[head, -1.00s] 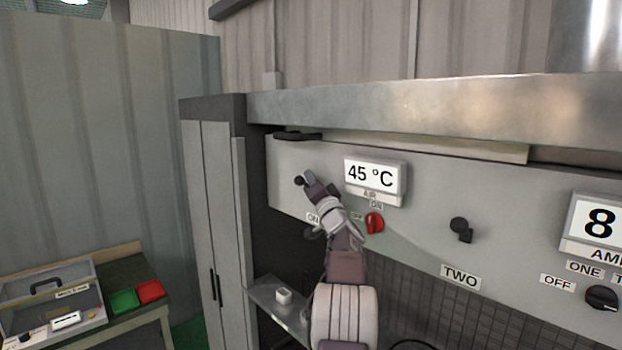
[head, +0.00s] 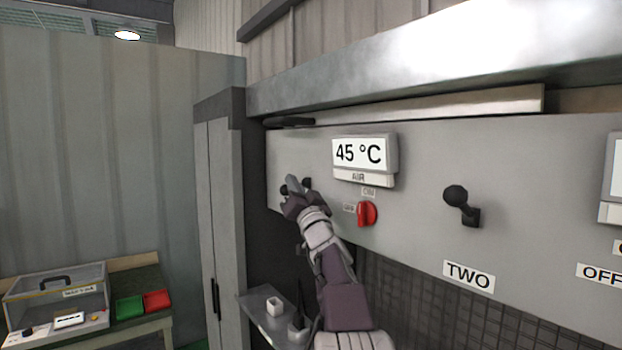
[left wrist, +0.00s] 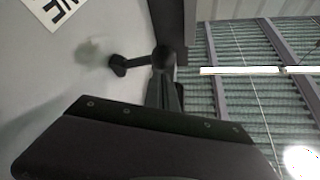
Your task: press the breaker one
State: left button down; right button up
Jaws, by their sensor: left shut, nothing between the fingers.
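Breaker one is a black lever with a ball knob on the grey panel, at its left end. In the head view my left gripper (head: 293,190) is in front of it, and only dark bits of the lever (head: 307,183) show beside the fingertips. In the left wrist view the lever (left wrist: 121,65) sticks out from the panel, with a partly cut-off label (left wrist: 55,8) near it. My left gripper is shut and empty, its fingertips (left wrist: 165,88) at the knob. I cannot tell whether they touch. My right gripper is not in view.
Right of the gripper are a 45 °C display (head: 361,152), a red knob (head: 367,213) and a similar lever (head: 458,197) above the label TWO (head: 469,276). A metal hood (head: 400,70) overhangs the panel. A small shelf (head: 262,318) is below.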

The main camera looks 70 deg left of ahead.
pick_arm(q)
notch_tip(320, 180, down, 4)
jog(key=shift+a+r+b, duration=0.1)
jog(key=shift+r+b, duration=0.15)
jog(key=shift+b, duration=0.65)
jog(key=shift+f, duration=0.1)
jog(key=shift+w+f, duration=0.15)
jog(key=shift+f, duration=0.15)
